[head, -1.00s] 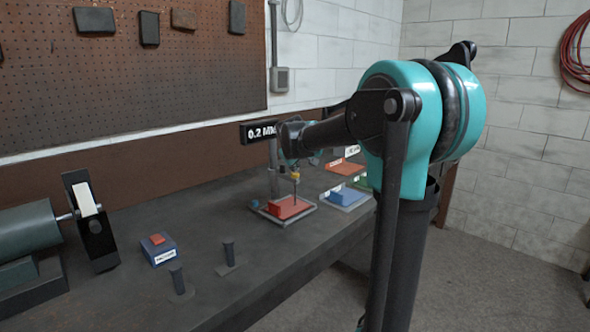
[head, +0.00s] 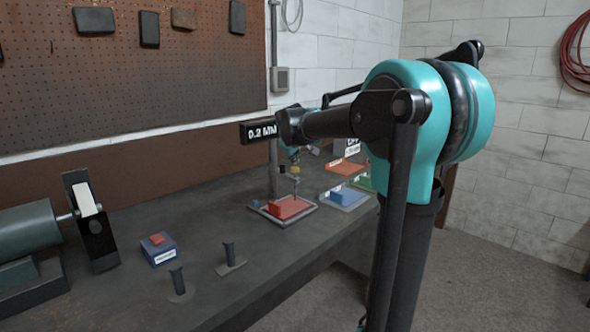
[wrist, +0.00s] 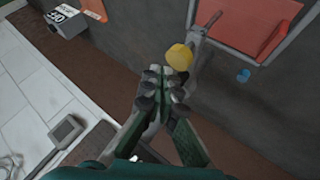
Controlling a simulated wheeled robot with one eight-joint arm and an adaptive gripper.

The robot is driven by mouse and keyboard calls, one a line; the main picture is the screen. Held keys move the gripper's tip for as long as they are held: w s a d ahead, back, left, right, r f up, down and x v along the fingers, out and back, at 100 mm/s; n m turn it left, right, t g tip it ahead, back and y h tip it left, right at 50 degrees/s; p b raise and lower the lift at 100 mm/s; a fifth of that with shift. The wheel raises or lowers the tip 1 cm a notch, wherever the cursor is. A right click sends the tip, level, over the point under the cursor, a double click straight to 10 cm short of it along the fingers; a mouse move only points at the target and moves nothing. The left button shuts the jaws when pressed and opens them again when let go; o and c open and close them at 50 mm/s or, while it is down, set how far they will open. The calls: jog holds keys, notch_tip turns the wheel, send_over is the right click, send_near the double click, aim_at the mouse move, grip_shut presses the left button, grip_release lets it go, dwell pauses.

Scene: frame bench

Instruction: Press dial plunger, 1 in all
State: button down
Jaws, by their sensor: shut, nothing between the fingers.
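The dial stand holds a thin plunger rod (wrist: 210,22) with a yellow cap (head: 295,169), above a red plate (head: 288,207) on a grey base. In the wrist view the yellow cap (wrist: 180,57) is just beyond my fingertips; I cannot tell whether they touch it. My gripper (wrist: 168,82) is shut and empty. In the head view my gripper is small and partly hidden among the stand parts above the cap. The black display (head: 260,132) reads "0.2 MM", its right end close to my arm.
A blue box with a red button (head: 158,240) and two black upright pegs stand at the front left. A grinder-like machine (head: 25,235) is at far left. Blue, green and orange trays lie right of the stand. A blue knob (wrist: 243,76) sits beside the red plate.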

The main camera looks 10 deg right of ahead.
jog(key=shift+r, duration=2.55)
